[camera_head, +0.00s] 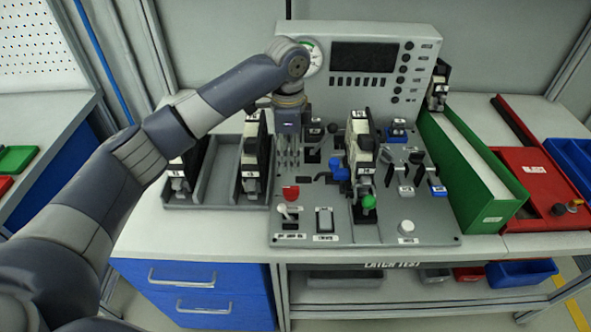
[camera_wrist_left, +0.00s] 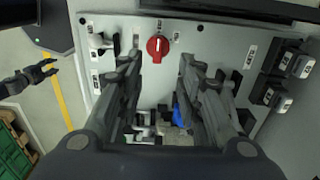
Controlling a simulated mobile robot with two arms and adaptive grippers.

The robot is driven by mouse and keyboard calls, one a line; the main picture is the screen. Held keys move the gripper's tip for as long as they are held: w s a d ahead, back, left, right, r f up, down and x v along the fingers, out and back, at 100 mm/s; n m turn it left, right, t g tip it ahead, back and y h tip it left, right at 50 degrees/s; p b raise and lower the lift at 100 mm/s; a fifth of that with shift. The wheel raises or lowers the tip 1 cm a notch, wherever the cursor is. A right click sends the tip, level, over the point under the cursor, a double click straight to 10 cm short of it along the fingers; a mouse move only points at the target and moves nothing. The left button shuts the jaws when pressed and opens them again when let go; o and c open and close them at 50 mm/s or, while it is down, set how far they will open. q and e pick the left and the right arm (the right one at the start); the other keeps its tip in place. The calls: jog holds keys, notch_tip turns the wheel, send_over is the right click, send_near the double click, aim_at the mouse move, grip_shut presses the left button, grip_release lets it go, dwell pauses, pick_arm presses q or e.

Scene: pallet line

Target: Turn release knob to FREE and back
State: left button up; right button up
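The red round knob (camera_wrist_left: 157,46) with a white pointer line is on the grey panel in the left wrist view. In the head view a red knob (camera_head: 291,192) stands near the panel's front left; I cannot read its label. My left gripper (camera_head: 288,163) points down over the panel just behind it. In the left wrist view its two fingers (camera_wrist_left: 155,95) are apart with nothing held between them, and the knob lies beyond them, untouched as far as I can see. A dark claw, apparently my right gripper (camera_wrist_left: 48,70), hangs over the floor, well away from the panel.
A white toggle (camera_head: 285,211) and a rocker switch (camera_head: 324,220) are close to the red knob. A blue lever (camera_head: 338,170) and a black-and-white unit (camera_head: 360,150) stand to its right. A grey tray (camera_head: 215,185) lies left, a green bin (camera_head: 465,175) right.

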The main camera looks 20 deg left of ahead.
aim_at(289, 187)
pick_arm(q)
jog(key=f, duration=0.2)
jog(key=f+p, duration=0.1)
jog(key=f, duration=0.4)
jog(key=shift+s, duration=0.35)
notch_tip(289, 187, down, 2)
jog(key=shift+w+f+p, duration=0.15)
jog(key=shift+f+p, duration=0.05)
jog(key=shift+p, duration=0.1)
jog(key=shift+f, duration=0.5)
grip_shut()
pick_arm(e)
jog(key=shift+s+d+r, duration=0.1)
jog(key=shift+s+r, duration=0.3)
jog(key=shift+s, duration=0.25)
jog(key=shift+s+d+r, duration=0.1)
jog(key=shift+s+r, duration=0.3)
jog(key=shift+s, duration=0.2)
